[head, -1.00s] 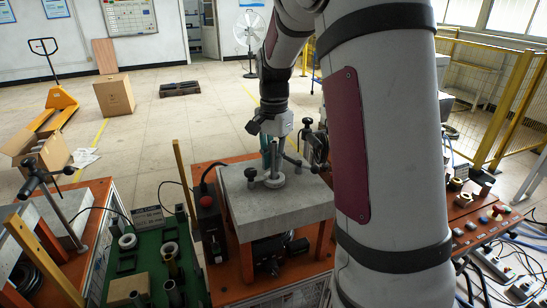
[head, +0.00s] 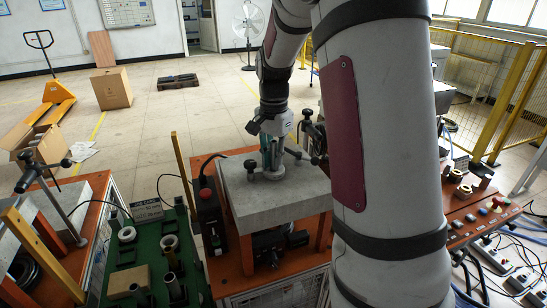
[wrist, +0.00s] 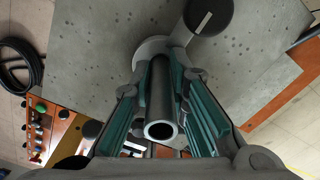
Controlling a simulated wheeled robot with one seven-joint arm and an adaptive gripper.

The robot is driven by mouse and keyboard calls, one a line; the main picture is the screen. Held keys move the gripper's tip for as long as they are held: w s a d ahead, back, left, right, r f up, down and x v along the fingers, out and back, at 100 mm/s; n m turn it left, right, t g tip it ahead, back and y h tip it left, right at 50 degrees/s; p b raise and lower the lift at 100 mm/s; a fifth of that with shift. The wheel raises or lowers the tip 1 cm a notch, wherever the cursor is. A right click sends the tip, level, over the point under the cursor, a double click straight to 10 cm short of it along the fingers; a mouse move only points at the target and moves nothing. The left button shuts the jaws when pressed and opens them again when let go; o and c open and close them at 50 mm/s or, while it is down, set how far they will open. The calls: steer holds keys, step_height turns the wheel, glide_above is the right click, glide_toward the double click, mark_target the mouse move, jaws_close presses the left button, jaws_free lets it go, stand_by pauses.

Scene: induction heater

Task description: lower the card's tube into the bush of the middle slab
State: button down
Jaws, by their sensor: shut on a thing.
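My gripper (head: 271,158) points down over the middle slab (head: 240,199), a grey block on an orange stand. In the wrist view its green-padded fingers (wrist: 165,95) are shut on a dark, hollow tube (wrist: 160,131) with a pale rim at its near end. The tube runs away from the camera, along the view, toward the round grey bush (wrist: 151,47) on the slab. The fingers hide much of the bush and the tube's lower end, so I cannot tell how far the tube is inside it. A printed card (head: 146,211) stands on the green board.
A black-knobbed clamp (wrist: 208,15) stands close beside the bush. The green board (head: 120,262) at left holds rings and short tubes. A red-topped control box (head: 207,205) and yellow post (head: 181,165) stand left of the slab. Another slab (head: 80,205) is at far left.

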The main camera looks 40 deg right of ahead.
steer(key=c, duration=1.5)
jaws_free()
steer(key=shift+o, duration=0.2)
step_height(320, 180, up, 12)
